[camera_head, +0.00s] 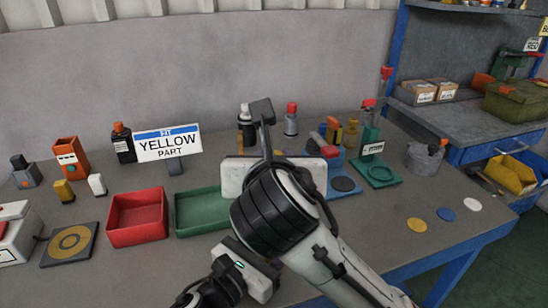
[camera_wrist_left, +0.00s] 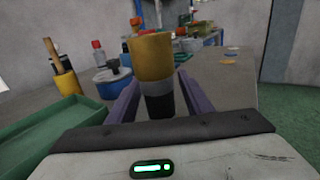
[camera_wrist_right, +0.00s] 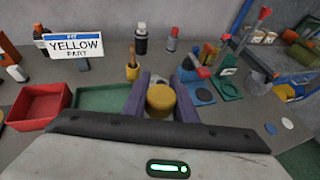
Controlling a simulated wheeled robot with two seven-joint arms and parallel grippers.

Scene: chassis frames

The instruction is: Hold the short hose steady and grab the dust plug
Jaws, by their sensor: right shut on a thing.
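My right gripper (camera_wrist_right: 160,88) has its purple fingers shut on a yellow cylinder (camera_wrist_right: 160,100), whose round top faces the camera. In the left wrist view, an upright piece with a yellow upper part (camera_wrist_left: 152,56), a grey band and a black lower end (camera_wrist_left: 158,106) stands between the purple fingers of my left gripper (camera_wrist_left: 159,88). Whether those fingers touch it is unclear. In the head view my right arm and gripper body hide both fingertip areas. I cannot tell which part is the short hose or the dust plug.
A red tray (camera_head: 137,217) and a green tray (camera_head: 200,210) lie left of my right arm. A YELLOW PART sign (camera_head: 168,143) stands behind them. Bottles, a green stand (camera_head: 376,172) and a grey pot (camera_head: 425,160) stand farther back. The right front table holds only flat discs (camera_head: 445,214).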

